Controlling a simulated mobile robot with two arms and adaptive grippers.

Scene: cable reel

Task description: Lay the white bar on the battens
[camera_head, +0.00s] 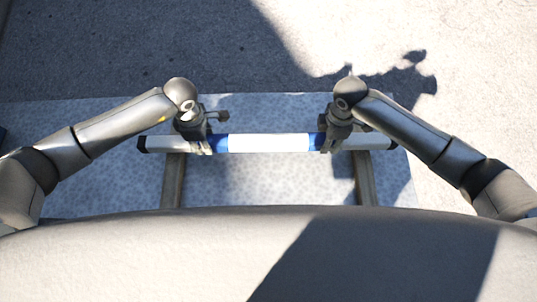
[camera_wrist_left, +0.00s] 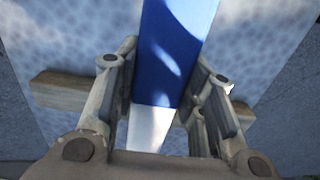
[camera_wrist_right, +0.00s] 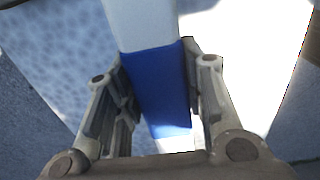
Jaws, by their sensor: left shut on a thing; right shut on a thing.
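The white bar (camera_head: 268,143) with two blue bands and dark end caps lies crosswise in the head view, its ends past both battens. The left batten (camera_head: 173,182) and right batten (camera_head: 362,180) run under it; whether the bar touches them I cannot tell. My left gripper (camera_head: 205,147) is shut on the bar at the left blue band, which shows between its fingers in the left wrist view (camera_wrist_left: 165,85). My right gripper (camera_head: 327,147) is shut on the bar at the right blue band, seen between its fingers in the right wrist view (camera_wrist_right: 160,95). The battens' near ends are hidden by my body.
The battens lie on a pale speckled blue-grey panel (camera_head: 270,185). Paving lies beyond it, partly in shadow. A dark blue object (camera_head: 2,137) shows at the far left edge. The panel between the battens is clear.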

